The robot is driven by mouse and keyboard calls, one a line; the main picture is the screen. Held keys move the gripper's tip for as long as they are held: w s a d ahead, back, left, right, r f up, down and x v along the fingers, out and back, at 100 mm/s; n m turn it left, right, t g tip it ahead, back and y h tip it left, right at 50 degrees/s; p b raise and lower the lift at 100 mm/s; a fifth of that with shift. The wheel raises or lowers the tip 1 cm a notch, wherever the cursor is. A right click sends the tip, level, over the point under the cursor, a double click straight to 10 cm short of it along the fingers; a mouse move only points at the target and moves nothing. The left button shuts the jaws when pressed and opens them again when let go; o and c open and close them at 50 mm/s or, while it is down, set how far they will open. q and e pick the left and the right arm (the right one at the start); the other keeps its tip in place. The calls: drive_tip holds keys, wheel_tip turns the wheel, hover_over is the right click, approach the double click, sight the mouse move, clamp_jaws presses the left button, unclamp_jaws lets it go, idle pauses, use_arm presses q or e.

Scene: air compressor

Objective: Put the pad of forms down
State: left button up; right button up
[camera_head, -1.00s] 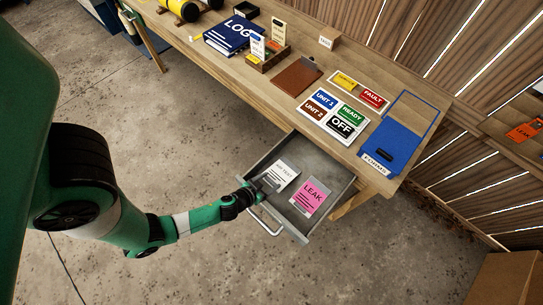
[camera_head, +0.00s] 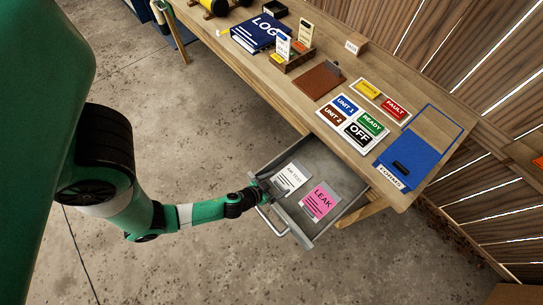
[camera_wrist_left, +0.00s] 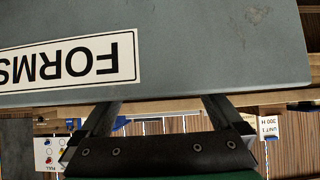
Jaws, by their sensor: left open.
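A white pad with dark print (camera_head: 291,178) lies in the open grey drawer (camera_head: 345,209), towards its left side. A pink pad marked LEAK (camera_head: 319,202) lies to its right in the same drawer. My left gripper (camera_head: 266,189) is open at the drawer's front left, close beside the white pad's near edge; I cannot tell whether it touches. In the left wrist view, a grey panel with a FORMS label (camera_wrist_left: 70,60), upside down, hides the fingertips, and no pad shows there.
A blue holder marked FORMS (camera_head: 405,165) lies at the bench's right end. Coloured sign plates (camera_head: 361,134), a brown clipboard (camera_head: 318,82) and a blue log book (camera_head: 259,32) are on the bench (camera_head: 292,96). The drawer handle (camera_head: 272,224) juts out below my gripper.

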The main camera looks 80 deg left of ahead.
use_arm(q)
drive_tip(key=v, duration=1)
drive_tip(key=shift+s, duration=0.25)
